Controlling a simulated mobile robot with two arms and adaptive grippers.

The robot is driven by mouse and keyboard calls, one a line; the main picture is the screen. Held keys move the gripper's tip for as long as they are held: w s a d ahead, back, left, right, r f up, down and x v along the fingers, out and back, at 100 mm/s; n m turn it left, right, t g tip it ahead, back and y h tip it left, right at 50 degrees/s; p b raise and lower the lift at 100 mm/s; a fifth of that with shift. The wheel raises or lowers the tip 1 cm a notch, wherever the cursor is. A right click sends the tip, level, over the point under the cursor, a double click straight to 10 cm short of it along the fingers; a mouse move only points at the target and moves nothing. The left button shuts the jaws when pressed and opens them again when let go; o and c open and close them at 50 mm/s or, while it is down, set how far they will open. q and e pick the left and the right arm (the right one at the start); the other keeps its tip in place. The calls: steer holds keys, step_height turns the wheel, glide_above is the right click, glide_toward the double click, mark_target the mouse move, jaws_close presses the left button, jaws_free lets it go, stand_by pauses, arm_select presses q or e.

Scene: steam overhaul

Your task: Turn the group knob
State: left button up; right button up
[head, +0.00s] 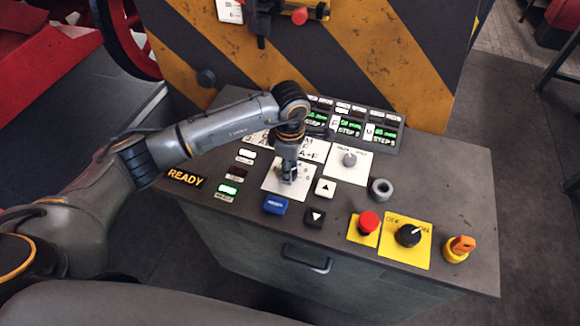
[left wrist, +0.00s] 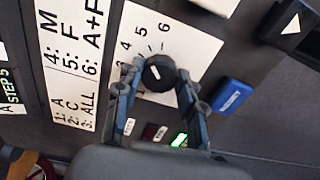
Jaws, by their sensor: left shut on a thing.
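The group knob (left wrist: 158,74) is black and round with a white mark, on a white plate (left wrist: 185,35) numbered around it; 3, 4, 5 and 6 can be read in the left wrist view. The mark lies toward the left side of the knob there; the exact number is unclear. My left gripper (left wrist: 160,80) has a finger on each side of the knob and is shut on it. In the head view the left gripper (head: 288,174) points down at the white plate (head: 272,184) and mostly hides the knob. My right gripper is not in view.
Further right are another knob (head: 349,159), a red button (head: 369,221), an OFF/ON knob (head: 409,235) and an orange key switch (head: 461,246). Displays (head: 350,127) stand behind.

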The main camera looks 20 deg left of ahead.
arm_select(q)
steer(key=shift+f+n+b, duration=0.1)
steer(key=shift+n+b, duration=0.2)
steer(key=shift+b, duration=0.05)
steer(key=n+b, duration=0.2)
steer(key=shift+f+n, duration=0.1)
steer(key=shift+n, duration=0.3)
steer(key=n+b, duration=0.3)
steer(key=n, duration=0.2)
steer(key=shift+b, duration=0.35)
steer(key=n+b, duration=0.2)
steer(key=n, duration=0.3)
steer(key=n+b, duration=0.1)
steer(key=n, duration=0.3)
steer(key=shift+b, duration=0.35)
steer(key=shift+a+n, duration=0.1)
steer(key=shift+n, duration=0.2)
steer(key=o, duration=1.2)
steer(key=shift+w+r, duration=0.1)
steer(key=shift+r, duration=0.1)
